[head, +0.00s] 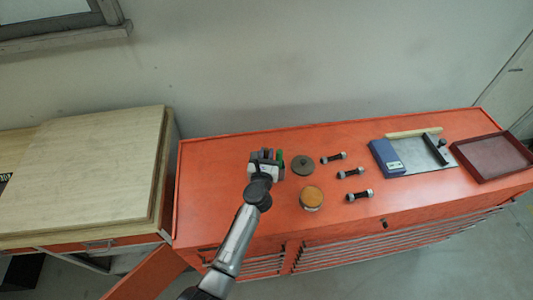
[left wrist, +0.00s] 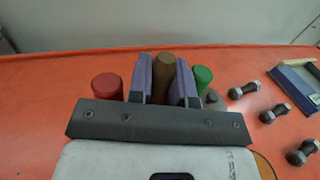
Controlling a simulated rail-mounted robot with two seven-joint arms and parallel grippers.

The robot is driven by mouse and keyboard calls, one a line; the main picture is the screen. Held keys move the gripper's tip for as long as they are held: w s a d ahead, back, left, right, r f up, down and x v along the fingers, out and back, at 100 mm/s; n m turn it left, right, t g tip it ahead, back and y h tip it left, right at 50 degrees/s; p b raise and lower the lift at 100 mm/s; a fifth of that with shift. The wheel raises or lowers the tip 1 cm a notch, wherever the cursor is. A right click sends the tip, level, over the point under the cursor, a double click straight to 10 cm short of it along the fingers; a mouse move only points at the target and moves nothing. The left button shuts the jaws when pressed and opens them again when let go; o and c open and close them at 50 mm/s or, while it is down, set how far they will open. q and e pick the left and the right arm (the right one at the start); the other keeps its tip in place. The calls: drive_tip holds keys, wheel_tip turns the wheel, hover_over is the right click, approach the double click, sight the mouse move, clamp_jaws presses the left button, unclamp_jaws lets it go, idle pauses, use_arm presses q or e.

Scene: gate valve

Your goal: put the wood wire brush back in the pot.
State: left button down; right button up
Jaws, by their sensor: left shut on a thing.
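My left gripper (head: 265,165) is over the left part of the orange cabinet top. In the left wrist view its two fingers (left wrist: 163,85) are closed on both sides of a brown wooden handle (left wrist: 165,68), which I take as the wood wire brush. A red handle (left wrist: 107,84) stands to the left of the fingers and a green handle (left wrist: 203,75) to the right. The green one also shows in the head view (head: 280,155). The brush's lower end and the pot are hidden behind my gripper, so I cannot tell whether the brush is in the pot.
Right of my gripper are a dark round disc (head: 302,165) and a round tin with an orange-brown top (head: 311,198). Beyond them lie three bolts (head: 350,172), a blue box (head: 386,157) and a dark red tray (head: 492,156). The cabinet top (head: 210,180) is clear to the left.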

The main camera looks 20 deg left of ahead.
use_arm(q)
drive_tip(key=c, duration=1)
unclamp_jaws()
drive_tip(key=shift+o, duration=0.2)
